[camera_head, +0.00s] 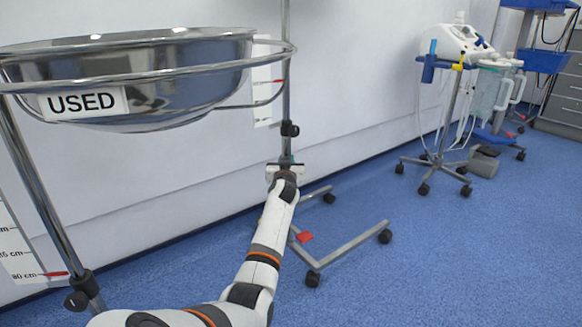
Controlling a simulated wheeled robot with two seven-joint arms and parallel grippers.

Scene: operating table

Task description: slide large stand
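The large stand has a shiny steel bowl (190,75) marked "USED" in a ring at the upper left. One upright pole (286,105) with a black knob rises at the middle, and a tilted pole (35,175) is at the left. Its grey wheeled base (350,247) is on the floor, with a red part on it. My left arm comes in from the lower left. Its gripper (285,171) is at the lower part of the middle pole; the wrist hides the fingertips, so I cannot tell whether they close on it. My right gripper is out of view.
A white wall (350,70) runs close behind the stand. A wheeled device stand (455,110) with hoses is at the upper right, near a blue cart (545,60) and grey drawers (565,100). The blue floor (450,260) at the lower right is clear.

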